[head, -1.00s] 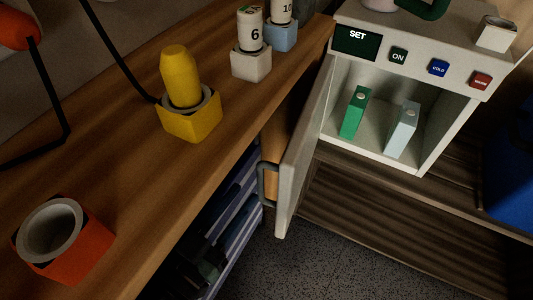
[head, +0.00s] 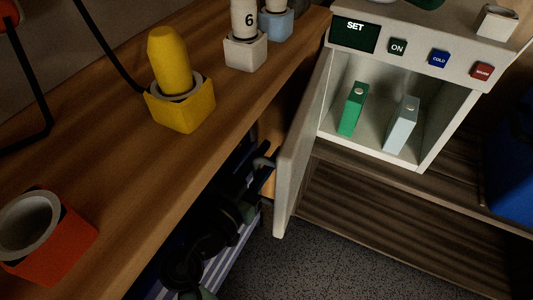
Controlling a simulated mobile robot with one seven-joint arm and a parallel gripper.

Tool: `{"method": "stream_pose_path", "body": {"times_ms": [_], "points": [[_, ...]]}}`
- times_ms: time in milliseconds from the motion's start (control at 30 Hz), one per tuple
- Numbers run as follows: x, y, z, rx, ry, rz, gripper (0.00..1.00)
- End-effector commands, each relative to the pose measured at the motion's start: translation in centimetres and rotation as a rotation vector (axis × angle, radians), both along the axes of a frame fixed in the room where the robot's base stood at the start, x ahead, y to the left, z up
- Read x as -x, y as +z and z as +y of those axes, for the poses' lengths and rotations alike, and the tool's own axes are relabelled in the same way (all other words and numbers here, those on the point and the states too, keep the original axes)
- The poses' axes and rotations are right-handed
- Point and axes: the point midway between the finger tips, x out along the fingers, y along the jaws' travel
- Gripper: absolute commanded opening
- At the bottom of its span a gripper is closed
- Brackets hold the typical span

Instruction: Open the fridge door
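The fridge is a pale box (head: 432,163) at the upper right with a control panel on top. Its door (head: 298,160) stands wide open, swung out to the left and seen nearly edge-on. A grey handle (head: 264,162) sits on the door's outer face, partly hidden. My gripper (head: 258,174) is dark and reaches up from below beside the handle. It is in shadow, so I cannot tell whether its fingers touch or enclose the handle. A green carton (head: 353,109) and a pale carton (head: 402,124) stand inside the fridge.
A wooden counter (head: 110,150) runs along the left, close to my arm. It holds a red holder (head: 62,245), a yellow holder (head: 190,112) with a yellow bottle, and a white holder (head: 246,53). Speckled floor (head: 300,270) is clear below the door.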

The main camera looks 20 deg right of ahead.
Motion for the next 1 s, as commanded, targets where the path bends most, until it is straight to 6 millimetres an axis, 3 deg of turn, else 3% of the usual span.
{"method": "stream_pose_path", "body": {"times_ms": [33, 100, 1000], "points": [[0.01, -0.01, 0.01, 0.0, 0.0, 0.0, 0.1], [0.01, -0.01, 0.02, 0.0, 0.0, 0.0, 0.0], [0.02, -0.05, 0.08, -0.001, 0.001, 0.001, 0.0]]}}
